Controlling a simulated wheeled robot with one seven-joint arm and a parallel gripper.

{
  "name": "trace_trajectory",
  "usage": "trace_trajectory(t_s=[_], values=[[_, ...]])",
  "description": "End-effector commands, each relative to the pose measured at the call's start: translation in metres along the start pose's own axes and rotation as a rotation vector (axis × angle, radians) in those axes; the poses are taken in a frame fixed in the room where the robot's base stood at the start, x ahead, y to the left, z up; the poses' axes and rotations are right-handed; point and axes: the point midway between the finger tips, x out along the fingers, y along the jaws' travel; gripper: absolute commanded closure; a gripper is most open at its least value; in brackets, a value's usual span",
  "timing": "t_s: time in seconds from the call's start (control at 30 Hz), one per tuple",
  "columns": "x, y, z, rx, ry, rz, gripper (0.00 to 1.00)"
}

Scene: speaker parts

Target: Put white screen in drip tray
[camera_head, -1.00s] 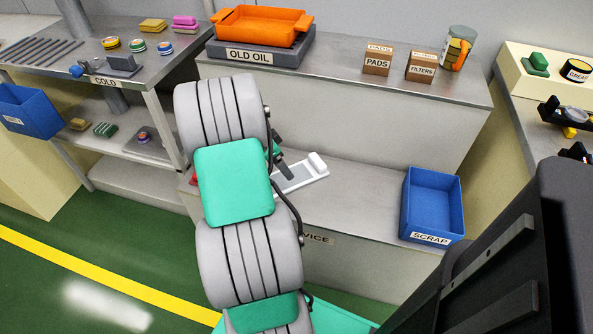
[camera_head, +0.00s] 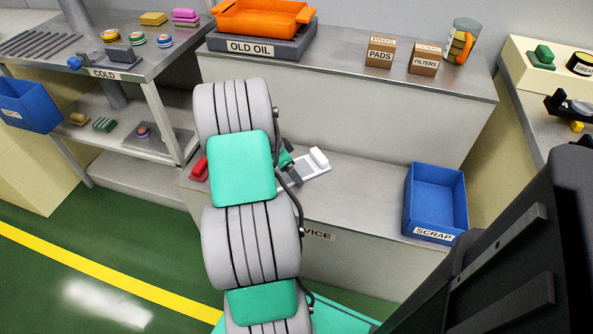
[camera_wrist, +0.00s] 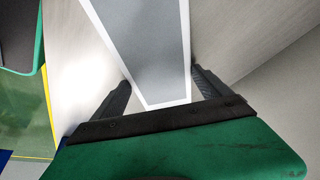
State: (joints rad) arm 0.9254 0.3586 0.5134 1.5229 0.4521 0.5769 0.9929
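The white screen, a flat piece with a white rim and a grey face, lies on the lower shelf; its white end (camera_head: 318,157) shows in the head view just right of my arm. In the wrist view the screen (camera_wrist: 155,50) runs up from between my fingers. My gripper (camera_wrist: 160,80) is open, with one finger close beside each long edge of the screen; I cannot tell whether they touch it. In the head view my gripper (camera_head: 288,166) is mostly hidden behind my arm. The orange drip tray (camera_head: 262,19) sits on the grey OLD OIL block on the upper counter.
A blue SCRAP bin (camera_head: 434,203) stands at the right of the lower shelf. PADS (camera_head: 380,52) and FILTERS (camera_head: 424,60) boxes and a mug-like container (camera_head: 461,42) stand on the upper counter. A red object (camera_head: 199,170) lies left of my arm.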

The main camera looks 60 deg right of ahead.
Motion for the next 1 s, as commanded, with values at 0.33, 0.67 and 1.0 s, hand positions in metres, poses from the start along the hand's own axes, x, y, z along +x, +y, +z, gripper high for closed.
trace_trajectory(t_s=[0.33,0.67,1.0], values=[[0.000,0.000,0.000,-0.001,0.000,0.000,0.50],[-0.002,0.000,-0.001,0.000,0.000,-0.001,0.63],[-0.052,0.008,-0.011,-0.001,0.001,-0.004,0.63]])
